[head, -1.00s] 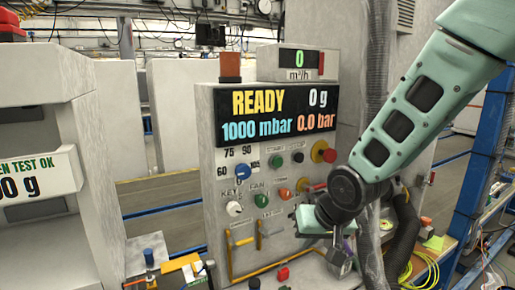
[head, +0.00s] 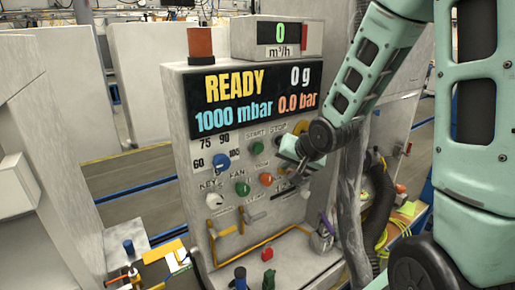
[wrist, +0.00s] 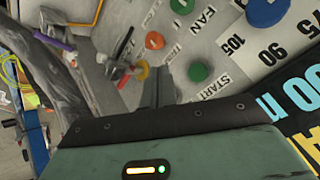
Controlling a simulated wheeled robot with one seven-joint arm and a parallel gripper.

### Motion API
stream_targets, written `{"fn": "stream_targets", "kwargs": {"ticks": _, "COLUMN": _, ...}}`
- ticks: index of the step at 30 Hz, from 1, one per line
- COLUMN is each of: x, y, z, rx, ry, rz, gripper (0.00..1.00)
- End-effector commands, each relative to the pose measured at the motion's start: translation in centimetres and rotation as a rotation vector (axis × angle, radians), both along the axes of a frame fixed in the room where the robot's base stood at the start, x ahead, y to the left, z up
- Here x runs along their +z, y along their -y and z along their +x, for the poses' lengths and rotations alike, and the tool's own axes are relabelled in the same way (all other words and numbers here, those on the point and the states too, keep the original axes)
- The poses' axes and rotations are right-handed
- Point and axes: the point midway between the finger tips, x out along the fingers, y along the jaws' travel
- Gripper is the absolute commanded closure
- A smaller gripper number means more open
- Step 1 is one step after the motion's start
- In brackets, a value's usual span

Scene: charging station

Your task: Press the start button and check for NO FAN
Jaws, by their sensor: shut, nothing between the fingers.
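The grey control panel (head: 190,175) carries a display (head: 250,98) reading READY, 0 g, 1000 mbar and 0.0 bar. The green start button (head: 256,147) sits beside its START label, left of my gripper (head: 285,166). In the wrist view the start button (wrist: 198,72) lies just right of the shut, empty fingers (wrist: 158,82), with its label below it. It is not covered by the fingers; I cannot tell their depth to the panel. The green FAN button (head: 242,189) is lower left of it; it also shows at the top of the wrist view (wrist: 182,5).
A blue knob (head: 221,161), an orange button (head: 266,179) and a white key switch (head: 214,200) surround the green buttons. A flow readout (head: 281,34) above shows 0 m³/h. Yellow handles (head: 224,240) and a grey hose (head: 352,200) stand lower down.

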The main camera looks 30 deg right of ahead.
Motion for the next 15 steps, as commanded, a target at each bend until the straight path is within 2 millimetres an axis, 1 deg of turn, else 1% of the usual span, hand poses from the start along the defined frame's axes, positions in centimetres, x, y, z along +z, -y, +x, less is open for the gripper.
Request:
{"fn": "stream_targets", "kwargs": {"ticks": 5, "x": -0.1, "y": 0.0, "z": 0.8, "rx": 0.001, "ry": 0.0, "rz": -0.001, "gripper": 1.0}}
{"fn": "stream_targets", "kwargs": {"ticks": 8, "x": -0.2, "y": -0.1, "z": 1.8, "rx": 0.002, "ry": 0.001, "rz": -0.001, "gripper": 1.0}}
{"fn": "stream_targets", "kwargs": {"ticks": 15, "x": -0.3, "y": -0.2, "z": 5.2, "rx": 0.002, "ry": 0.002, "rz": -0.001, "gripper": 1.0}}
